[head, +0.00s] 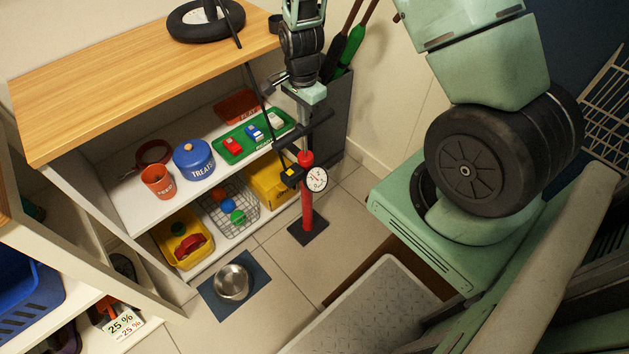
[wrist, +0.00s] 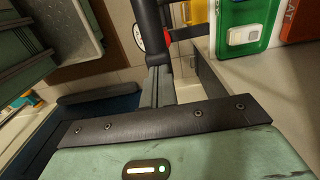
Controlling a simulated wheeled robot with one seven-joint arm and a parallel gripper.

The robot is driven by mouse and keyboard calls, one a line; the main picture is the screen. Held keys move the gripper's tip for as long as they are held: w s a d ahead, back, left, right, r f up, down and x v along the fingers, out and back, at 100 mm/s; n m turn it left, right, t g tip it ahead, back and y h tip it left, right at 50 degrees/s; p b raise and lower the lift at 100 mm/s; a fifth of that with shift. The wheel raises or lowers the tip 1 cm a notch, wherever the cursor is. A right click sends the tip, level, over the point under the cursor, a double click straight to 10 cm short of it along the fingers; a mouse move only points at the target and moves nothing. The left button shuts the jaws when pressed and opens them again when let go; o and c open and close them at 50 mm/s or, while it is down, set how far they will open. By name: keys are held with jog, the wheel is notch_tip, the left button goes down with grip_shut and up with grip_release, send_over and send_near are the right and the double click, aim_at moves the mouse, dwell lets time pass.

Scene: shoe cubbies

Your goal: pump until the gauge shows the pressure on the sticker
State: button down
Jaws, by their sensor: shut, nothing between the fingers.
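A red floor pump (head: 307,205) stands upright on a dark base plate on the tiled floor, in front of the shelf. A round white gauge (head: 316,179) is mounted on its upper part; its reading is too small to tell. A small yellow patch (head: 290,171) is beside the gauge; I cannot tell whether it is the sticker. The black pump handle (head: 309,131) is raised above the red barrel. My gripper (head: 307,107) is shut and empty, pointing down at the handle; contact is unclear. In the wrist view, my gripper (wrist: 160,85) shows with the gauge (wrist: 138,37) beyond.
A black wheel (head: 207,21) lies on the wooden shelf top, a dark hose running down. The shelf holds a blue treats pot (head: 194,160), a green tray (head: 253,137) and bins. A metal bowl (head: 232,282) sits on a blue mat. A grey tray (head: 365,315) is at the front.

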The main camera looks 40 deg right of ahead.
jog(key=shift+f+b, duration=2.05)
jog(key=shift+f, duration=1.8)
notch_tip(320, 180, up, 10)
jog(key=p, duration=0.9)
jog(key=shift+r, duration=0.25)
jog(key=shift+f, duration=0.1)
